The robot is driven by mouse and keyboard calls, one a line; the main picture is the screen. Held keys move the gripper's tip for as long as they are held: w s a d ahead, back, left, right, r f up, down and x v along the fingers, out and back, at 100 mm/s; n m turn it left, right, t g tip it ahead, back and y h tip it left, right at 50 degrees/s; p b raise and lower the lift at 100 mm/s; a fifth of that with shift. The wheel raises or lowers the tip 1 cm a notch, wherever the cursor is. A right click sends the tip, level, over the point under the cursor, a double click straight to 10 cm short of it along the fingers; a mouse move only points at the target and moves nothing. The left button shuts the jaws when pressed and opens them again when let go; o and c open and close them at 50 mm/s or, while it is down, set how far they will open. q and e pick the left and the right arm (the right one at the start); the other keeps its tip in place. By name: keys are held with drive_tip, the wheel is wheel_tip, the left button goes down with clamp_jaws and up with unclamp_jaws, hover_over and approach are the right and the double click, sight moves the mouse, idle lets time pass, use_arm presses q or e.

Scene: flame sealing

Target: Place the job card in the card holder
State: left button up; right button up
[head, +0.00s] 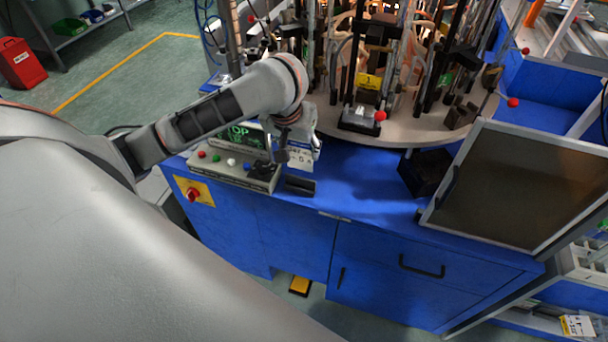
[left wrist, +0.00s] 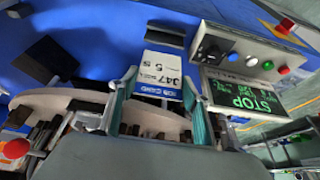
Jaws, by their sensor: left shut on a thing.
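The job card (head: 304,156), white with a blue band and black print, is held between the fingers of my left gripper (head: 297,137). The left wrist view shows the card (left wrist: 162,68) between the two greenish fingers of that gripper (left wrist: 160,88). A small black block, which looks like the card holder (head: 300,185), lies on the blue bench top just in front of the card. In the left wrist view the holder (left wrist: 165,36) is close to the card's far end. I cannot tell whether they touch. My right gripper is not in view.
A control box (head: 232,170) with coloured buttons and a green STOP display (head: 245,135) stands left of the card. A round machine table (head: 425,128) with fixtures is behind. A black box (head: 425,172) and a framed dark panel (head: 520,185) are to the right. Bench top between is clear.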

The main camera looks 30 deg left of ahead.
sight(299, 165)
use_arm(q)
drive_tip(key=f, duration=0.4)
drive_tip(key=shift+s+f, duration=0.1)
drive_tip(key=shift+s, duration=0.2)
drive_tip(key=shift+w+f, duration=0.15)
drive_tip(key=shift+f, duration=2.1)
drive_tip(key=shift+f, duration=0.15)
drive_tip(key=o, duration=0.9)
drive_tip(key=v, duration=1.2)
drive_tip(key=shift+d, duration=0.1)
